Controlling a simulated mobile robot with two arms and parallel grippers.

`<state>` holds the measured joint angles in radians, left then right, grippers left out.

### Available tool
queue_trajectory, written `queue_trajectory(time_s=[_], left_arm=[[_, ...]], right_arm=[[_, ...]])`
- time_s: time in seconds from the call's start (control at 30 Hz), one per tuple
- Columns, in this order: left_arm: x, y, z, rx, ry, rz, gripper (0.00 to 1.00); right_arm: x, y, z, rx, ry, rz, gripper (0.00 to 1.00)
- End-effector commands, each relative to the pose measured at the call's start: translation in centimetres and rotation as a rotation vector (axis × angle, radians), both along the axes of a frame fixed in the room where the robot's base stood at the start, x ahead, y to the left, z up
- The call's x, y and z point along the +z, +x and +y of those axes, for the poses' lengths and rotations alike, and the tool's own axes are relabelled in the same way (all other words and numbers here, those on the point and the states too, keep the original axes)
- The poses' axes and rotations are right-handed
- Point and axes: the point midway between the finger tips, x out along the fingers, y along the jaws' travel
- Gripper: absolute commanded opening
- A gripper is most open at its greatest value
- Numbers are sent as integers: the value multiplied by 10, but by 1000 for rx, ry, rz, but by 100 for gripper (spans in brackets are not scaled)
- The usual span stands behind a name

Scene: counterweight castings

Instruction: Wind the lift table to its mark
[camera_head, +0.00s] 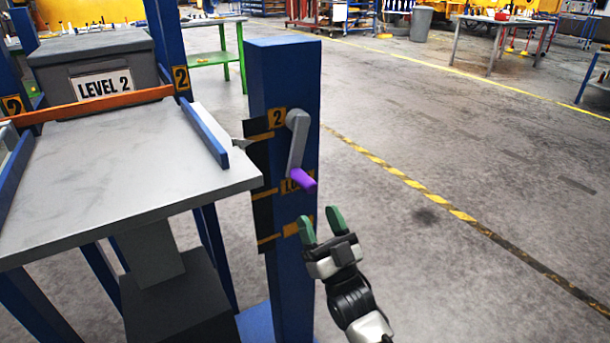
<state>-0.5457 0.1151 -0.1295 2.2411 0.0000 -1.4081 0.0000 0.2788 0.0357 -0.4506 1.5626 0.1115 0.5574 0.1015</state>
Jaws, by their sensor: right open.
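The lift table (120,160) has a flat grey top and stands at the left, its top bare. A blue post (283,75) rises beside its right edge. A grey crank (297,140) with a purple handle (301,179) is on the post, its arm hanging down. The post carries a dark scale plate (259,215) with orange marks, the upper one beside a "2" label (277,117). A small pointer (241,143) at the table's edge is close to the upper mark. My right gripper (321,223) is open and empty, below and right of the purple handle, apart from it. My left gripper is not in view.
A grey bin (92,59) labelled "LEVEL 2" stands behind the table, beyond an orange bar (90,105). A blue rail (206,138) runs along the table's right side. The floor right of the post is clear, with a yellow-black line (420,187).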

Motion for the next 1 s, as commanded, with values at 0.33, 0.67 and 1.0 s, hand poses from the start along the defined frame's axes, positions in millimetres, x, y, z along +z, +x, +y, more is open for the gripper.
queue_trajectory(time_s=[0.33,0.67,1.0], left_arm=[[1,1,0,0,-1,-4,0],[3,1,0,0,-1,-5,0],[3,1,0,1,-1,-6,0]], right_arm=[[46,40,21,-2,1,-4,55],[57,50,27,-1,0,-1,55],[57,50,26,-1,0,-1,27]])
